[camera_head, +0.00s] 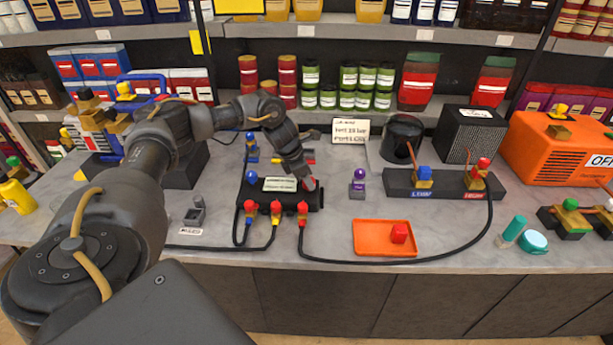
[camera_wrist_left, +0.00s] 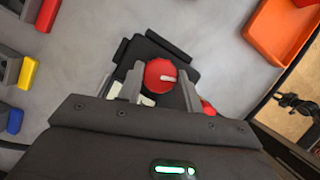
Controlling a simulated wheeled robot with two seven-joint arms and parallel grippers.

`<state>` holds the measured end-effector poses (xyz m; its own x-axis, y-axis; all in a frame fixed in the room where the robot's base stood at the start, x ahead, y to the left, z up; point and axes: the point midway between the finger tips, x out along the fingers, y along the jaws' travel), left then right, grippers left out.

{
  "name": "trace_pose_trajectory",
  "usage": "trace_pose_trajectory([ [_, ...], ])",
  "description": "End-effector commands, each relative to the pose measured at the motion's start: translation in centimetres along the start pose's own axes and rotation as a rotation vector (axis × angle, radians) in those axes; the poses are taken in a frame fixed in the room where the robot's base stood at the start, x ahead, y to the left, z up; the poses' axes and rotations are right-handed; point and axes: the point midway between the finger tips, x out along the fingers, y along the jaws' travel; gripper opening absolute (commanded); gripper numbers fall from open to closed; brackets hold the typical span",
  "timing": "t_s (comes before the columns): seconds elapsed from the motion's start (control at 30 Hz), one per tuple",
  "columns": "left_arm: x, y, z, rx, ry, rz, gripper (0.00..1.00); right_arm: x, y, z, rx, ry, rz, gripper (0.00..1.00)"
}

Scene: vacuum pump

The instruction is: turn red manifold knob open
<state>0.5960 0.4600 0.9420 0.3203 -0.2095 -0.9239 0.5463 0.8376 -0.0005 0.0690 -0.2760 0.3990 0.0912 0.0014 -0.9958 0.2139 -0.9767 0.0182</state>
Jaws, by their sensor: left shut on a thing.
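The black manifold (camera_head: 258,203) lies on the grey counter, with a pale label on top and hose fittings along its front. A red round knob (camera_head: 310,184) sits at its right end. The knob also shows in the left wrist view (camera_wrist_left: 160,76), with a white pointer mark on its top. My left gripper (camera_head: 303,178) reaches down to the knob from above, its fingers (camera_wrist_left: 158,86) on either side, shut on it. The gripper hides part of the manifold's right end in the head view. My right gripper is not in view.
A black hose (camera_head: 400,261) curves along the counter front. A purple-topped valve (camera_head: 358,184) stands right of the manifold. A black block with blue and red fittings (camera_head: 445,190) and an orange machine (camera_head: 545,140) stand farther right.

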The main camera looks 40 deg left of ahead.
Motion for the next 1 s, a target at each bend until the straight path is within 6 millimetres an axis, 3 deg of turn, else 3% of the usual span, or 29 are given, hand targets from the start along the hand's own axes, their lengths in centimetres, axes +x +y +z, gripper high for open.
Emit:
trace_pose_trajectory([
  [0.47,-0.3,-0.3,0.3,-0.419,-0.001,0.173,0.13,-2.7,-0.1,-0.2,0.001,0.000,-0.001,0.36],
  [1.0,-0.4,-0.5,0.6,-0.878,-0.001,0.363,0.13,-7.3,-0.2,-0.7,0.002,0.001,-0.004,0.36],
])
